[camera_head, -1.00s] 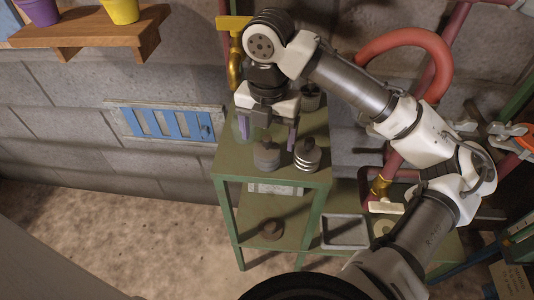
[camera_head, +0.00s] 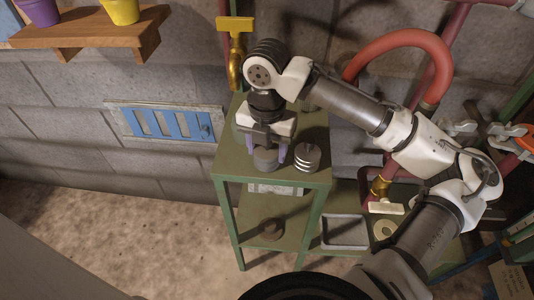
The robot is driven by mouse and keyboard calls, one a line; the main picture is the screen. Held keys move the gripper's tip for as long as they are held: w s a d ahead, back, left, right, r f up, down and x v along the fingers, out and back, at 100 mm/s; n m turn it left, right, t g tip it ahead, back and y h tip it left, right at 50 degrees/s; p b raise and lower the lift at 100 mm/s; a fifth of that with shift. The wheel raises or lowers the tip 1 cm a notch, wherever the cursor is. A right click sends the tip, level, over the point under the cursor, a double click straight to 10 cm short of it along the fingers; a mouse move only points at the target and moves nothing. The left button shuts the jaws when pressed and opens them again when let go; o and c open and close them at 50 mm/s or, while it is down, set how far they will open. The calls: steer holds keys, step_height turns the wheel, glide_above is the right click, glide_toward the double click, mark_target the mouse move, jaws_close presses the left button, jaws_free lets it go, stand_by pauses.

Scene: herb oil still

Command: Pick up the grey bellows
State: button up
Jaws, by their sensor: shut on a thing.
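My gripper (camera_head: 267,160) points down over the top of the green stand, its two purple-grey fingers on either side of a squat, dark grey round piece. I take this piece to be the grey bellows (camera_head: 265,161). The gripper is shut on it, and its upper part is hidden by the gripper. I cannot tell whether it is still touching the stand top. A ribbed piece with light and dark bands (camera_head: 307,157) stands just right of the right finger, apart from it.
A brass pipe (camera_head: 235,65) and red pipes (camera_head: 405,37) run behind. The floor at left is clear.

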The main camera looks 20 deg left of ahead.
step_height(320, 180, up, 28)
steer(key=p, duration=1.1)
steer(key=shift+f, duration=0.2)
stand_by(0.6)
steer(key=shift+f, duration=0.1)
